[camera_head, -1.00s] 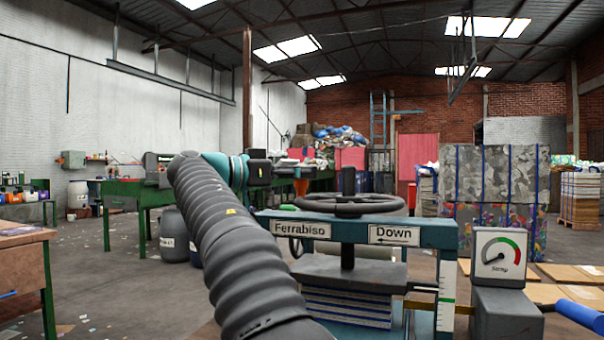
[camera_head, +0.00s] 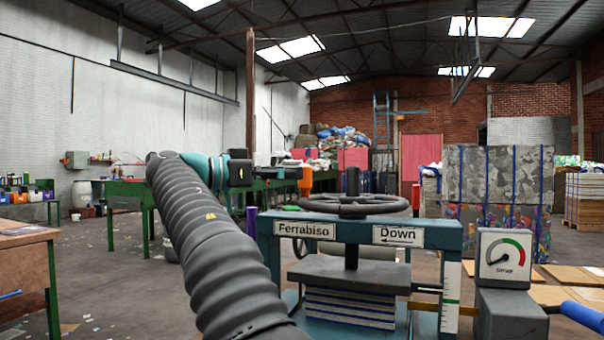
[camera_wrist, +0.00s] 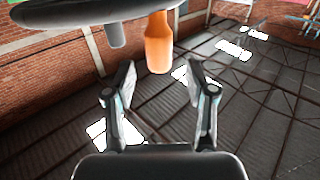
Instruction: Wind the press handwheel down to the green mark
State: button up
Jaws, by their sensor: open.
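The press (camera_head: 440,238) stands ahead with signs "Ferrabiso" and "Down", the latter with a left-pointing arrow. Its dark handwheel (camera_head: 385,205) lies flat on top, with an orange grip (camera_head: 305,180) upright on its left rim. The press plate (camera_head: 350,271) is just above or on a stack of blue-and-white sheets (camera_head: 350,308). A white scale (camera_head: 451,285) with a green mark is on the right post. My gripper (camera_wrist: 160,78) is open and empty; the orange grip (camera_wrist: 158,45) is beyond its fingertips, between their lines. The wheel rim (camera_wrist: 80,12) also shows in the wrist view.
A dial gauge (camera_head: 504,258) on a grey box stands right of the press; its needle points lower left. A blue cylinder (camera_head: 582,316) lies at the lower right. A wooden-topped table (camera_head: 25,236) is at the left. Bales (camera_head: 497,175) stand behind.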

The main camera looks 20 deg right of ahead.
jog(key=a, duration=0.7)
jog(key=shift+a, duration=0.3)
jog(key=shift+w, duration=0.1)
